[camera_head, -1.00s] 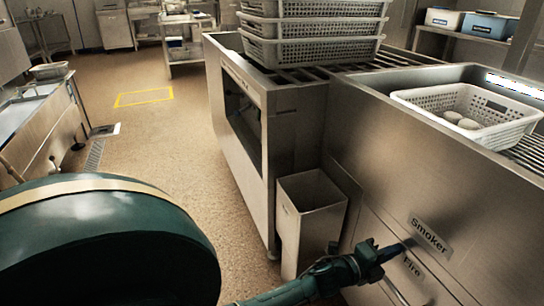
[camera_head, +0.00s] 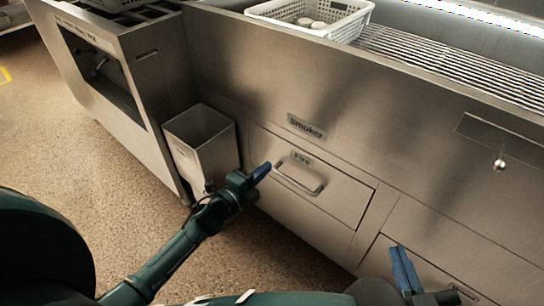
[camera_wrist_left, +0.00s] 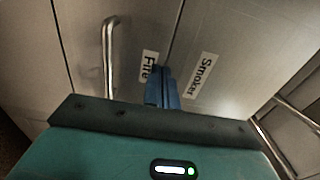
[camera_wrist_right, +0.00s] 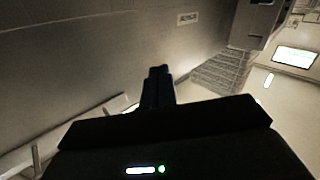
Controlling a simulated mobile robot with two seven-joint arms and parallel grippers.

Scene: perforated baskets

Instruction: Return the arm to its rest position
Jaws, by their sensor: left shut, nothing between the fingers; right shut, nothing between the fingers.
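My left gripper (camera_head: 262,172) is shut and empty in front of the steel unit, just left of the handle of the drawer labelled Fire (camera_head: 325,192). In the left wrist view its blue fingers (camera_wrist_left: 163,88) are together, with the Fire label (camera_wrist_left: 149,67) and the Smoker label (camera_wrist_left: 201,75) behind them. My right gripper (camera_head: 403,268) is at the bottom right of the head view, in front of a lower drawer. Its fingers (camera_wrist_right: 157,85) look dark and closed in the right wrist view, with nothing in them.
A white perforated basket (camera_head: 330,32) with a few pale items sits on top of the unit by a grate (camera_head: 430,60). An open metal bin (camera_head: 200,140) stands left of the Fire drawer. The floor (camera_head: 80,150) at left is clear.

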